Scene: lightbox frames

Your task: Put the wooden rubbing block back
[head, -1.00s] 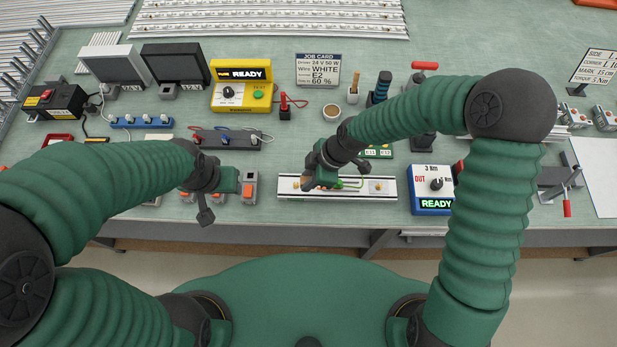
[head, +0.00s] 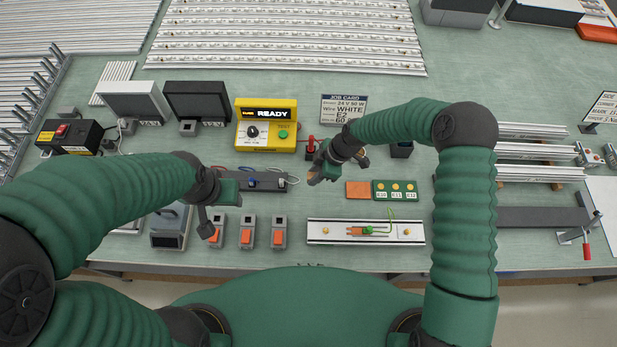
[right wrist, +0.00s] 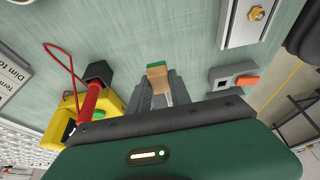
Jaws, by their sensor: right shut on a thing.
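My right gripper (head: 326,170) is shut on the wooden rubbing block (right wrist: 158,78), a small tan piece with a green end, held between its fingers in the right wrist view. In the head view the gripper hides most of the block. It hangs over the bench, behind the white rail (head: 322,240) and left of a flat orange-brown square (head: 358,189). My left gripper (head: 212,205) is over the bench's left part, above the grey-and-orange connectors; its fingers are not clear.
A green holder (head: 395,190) with labelled round pieces stands beside the orange-brown square. The yellow tester (head: 267,126) reads READY, with a red-handled tool (head: 310,147) next to it. A green-wired orange part (head: 367,231) lies on the rail. Several grey-and-orange connectors (head: 248,232) stand left of the rail.

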